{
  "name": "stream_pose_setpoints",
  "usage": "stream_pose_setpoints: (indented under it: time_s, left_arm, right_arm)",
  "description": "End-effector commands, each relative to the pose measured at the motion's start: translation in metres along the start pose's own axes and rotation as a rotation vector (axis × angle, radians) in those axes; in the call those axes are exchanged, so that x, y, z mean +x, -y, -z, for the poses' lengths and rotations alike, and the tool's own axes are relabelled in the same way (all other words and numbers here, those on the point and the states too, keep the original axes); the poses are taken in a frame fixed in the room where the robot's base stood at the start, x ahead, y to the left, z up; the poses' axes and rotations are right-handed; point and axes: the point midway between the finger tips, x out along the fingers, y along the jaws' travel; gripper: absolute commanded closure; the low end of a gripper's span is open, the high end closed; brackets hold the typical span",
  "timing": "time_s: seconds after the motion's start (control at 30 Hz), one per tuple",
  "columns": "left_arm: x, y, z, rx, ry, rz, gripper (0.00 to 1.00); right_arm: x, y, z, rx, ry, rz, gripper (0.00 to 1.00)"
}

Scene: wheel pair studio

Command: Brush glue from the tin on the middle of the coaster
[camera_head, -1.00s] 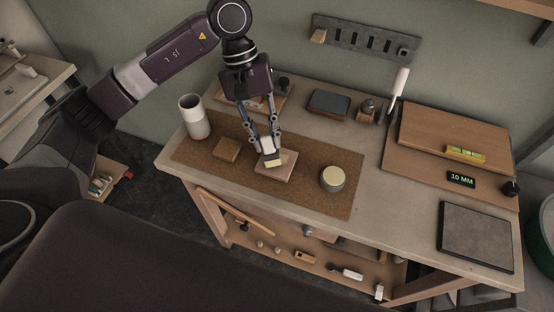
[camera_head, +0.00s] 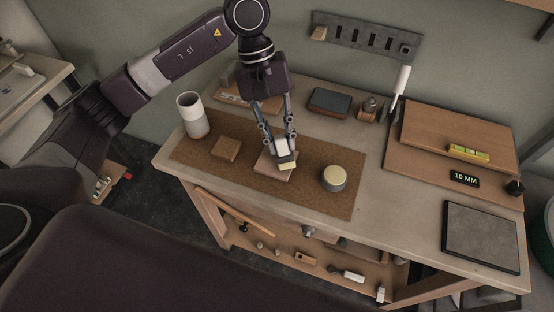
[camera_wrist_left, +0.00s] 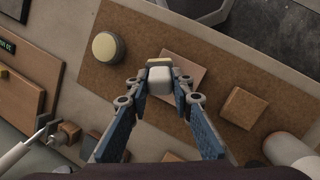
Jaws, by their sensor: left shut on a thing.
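My left gripper (camera_head: 279,140) is shut on a small brush (camera_head: 283,148) with a white body and pale yellow bristles. The brush (camera_wrist_left: 159,83) points down over the right part of a flat, pale wooden square (camera_head: 266,165), which looks like the coaster. In the left wrist view the bristles overlap the left end of that square (camera_wrist_left: 187,73); I cannot tell whether they touch it. The round grey tin (camera_head: 334,179), with a cream-coloured top, stands to the right; it also shows in the left wrist view (camera_wrist_left: 106,47). My right gripper is not in view.
A brown cork-like square (camera_head: 225,149) and a white cup (camera_head: 192,115) stand to the left. They share a brown mat (camera_head: 315,202) or its edge. Boards (camera_head: 455,135), a yellow level (camera_head: 469,153) and a dark slab (camera_head: 481,236) lie at the right.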

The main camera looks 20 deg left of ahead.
Motion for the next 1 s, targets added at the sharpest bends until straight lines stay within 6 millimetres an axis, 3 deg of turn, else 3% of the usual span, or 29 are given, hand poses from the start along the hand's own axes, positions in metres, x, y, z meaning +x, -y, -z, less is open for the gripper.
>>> stream_pose_setpoints:
  time_s: [0.37,0.57,0.73,1.0]
  left_arm:
    - [0.000,-0.001,0.000,-0.001,-0.001,0.000,1.00]
    - [-0.001,0.014,0.007,-0.003,-0.002,0.000,1.00]
    - [-0.006,0.028,0.014,-0.002,-0.002,-0.001,1.00]
    - [-0.009,0.030,0.014,0.000,-0.001,-0.001,1.00]
  right_arm:
    - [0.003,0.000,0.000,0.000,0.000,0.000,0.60]
    - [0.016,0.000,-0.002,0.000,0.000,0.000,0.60]
    - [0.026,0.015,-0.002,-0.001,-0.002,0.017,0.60]
    - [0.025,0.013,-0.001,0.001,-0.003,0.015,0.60]
